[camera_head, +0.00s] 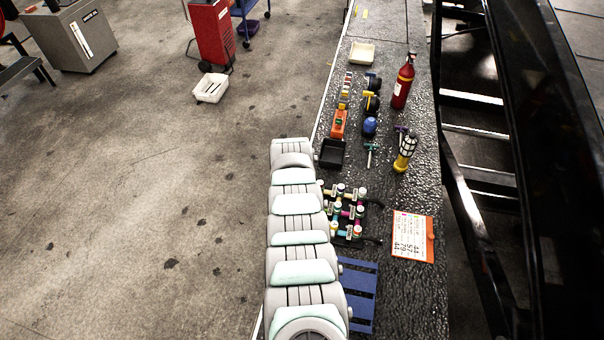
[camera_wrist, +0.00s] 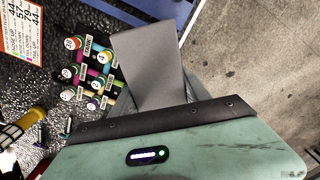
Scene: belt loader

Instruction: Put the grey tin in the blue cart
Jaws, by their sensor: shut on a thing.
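My gripper (camera_wrist: 165,50) shows in the wrist view as a green palm with a broad grey piece reaching out over the belt's edge. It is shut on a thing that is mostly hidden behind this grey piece. I take it to be the grey tin, as no grey tin shows elsewhere, but its outline is not clear. In the camera_head view my arm hides the gripper. The blue cart (camera_head: 243,8) stands on the floor at the top, cut off by the frame edge, so only its lower part and wheels show.
A red trolley (camera_head: 211,33) and a white tray (camera_head: 211,88) stand near the cart. The belt holds a bottle rack (camera_head: 349,233), black bin (camera_head: 331,154), fire extinguisher (camera_head: 403,82), yellow lamp (camera_head: 404,156), orange-edged card (camera_head: 412,237) and blue slatted piece (camera_head: 360,278).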

